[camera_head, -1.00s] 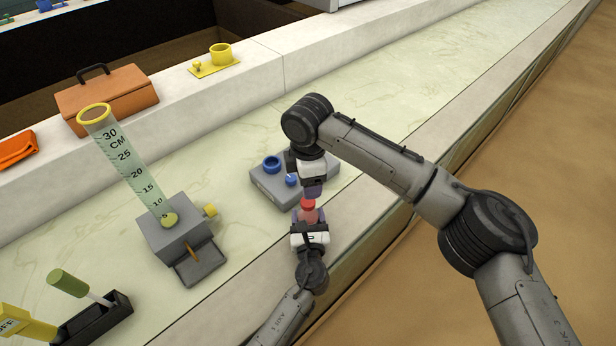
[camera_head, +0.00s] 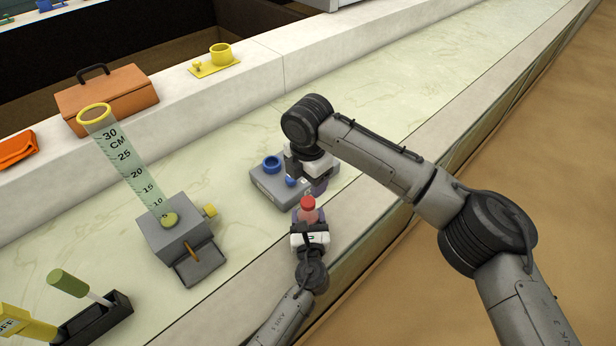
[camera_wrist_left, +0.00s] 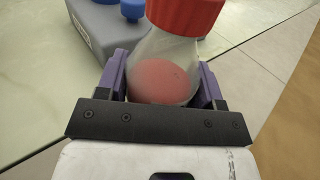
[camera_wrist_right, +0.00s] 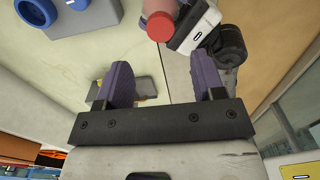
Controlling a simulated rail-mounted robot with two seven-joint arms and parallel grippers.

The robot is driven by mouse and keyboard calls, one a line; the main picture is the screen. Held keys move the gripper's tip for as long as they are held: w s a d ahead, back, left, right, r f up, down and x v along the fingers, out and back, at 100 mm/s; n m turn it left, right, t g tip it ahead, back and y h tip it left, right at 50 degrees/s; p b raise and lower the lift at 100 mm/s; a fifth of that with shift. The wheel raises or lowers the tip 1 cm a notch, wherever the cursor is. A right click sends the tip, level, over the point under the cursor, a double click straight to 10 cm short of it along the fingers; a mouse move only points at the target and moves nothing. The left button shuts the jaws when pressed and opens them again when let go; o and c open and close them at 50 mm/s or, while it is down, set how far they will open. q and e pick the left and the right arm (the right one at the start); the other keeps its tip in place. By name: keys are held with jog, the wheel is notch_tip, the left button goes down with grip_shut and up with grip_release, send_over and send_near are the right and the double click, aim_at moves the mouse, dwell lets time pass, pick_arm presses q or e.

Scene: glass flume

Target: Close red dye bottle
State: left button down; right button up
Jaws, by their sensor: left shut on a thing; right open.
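The red dye bottle (camera_head: 311,216) is a clear bottle with pinkish-red contents and a red cap (camera_head: 307,202) on its mouth. My left gripper (camera_head: 308,219) is shut on its body; in the left wrist view the purple fingers flank the bottle (camera_wrist_left: 163,72). My right gripper (camera_head: 319,186) is just behind and to the right of the bottle, over the grey block's edge. In the right wrist view its purple fingers (camera_wrist_right: 164,84) are apart with nothing between them, and the red cap (camera_wrist_right: 160,27) shows beyond them, clear of the fingers.
A grey block (camera_head: 268,185) with a blue ring (camera_head: 271,164) and blue knob stands behind the bottle. A graduated cylinder (camera_head: 133,163) on a grey base (camera_head: 172,236) stands left. A black holder (camera_head: 92,325) is front left. The right counter stretch is clear.

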aim_at(308, 201)
jog(key=shift+f, duration=4)
jog(key=shift+c, duration=0.3)
jog(key=c, duration=0.9)
jog(key=m, duration=0.8)
jog(key=o, duration=1)
jog(key=shift+r, duration=0.15)
jog(key=shift+r, duration=2.15)
jog(key=shift+c, duration=0.2)
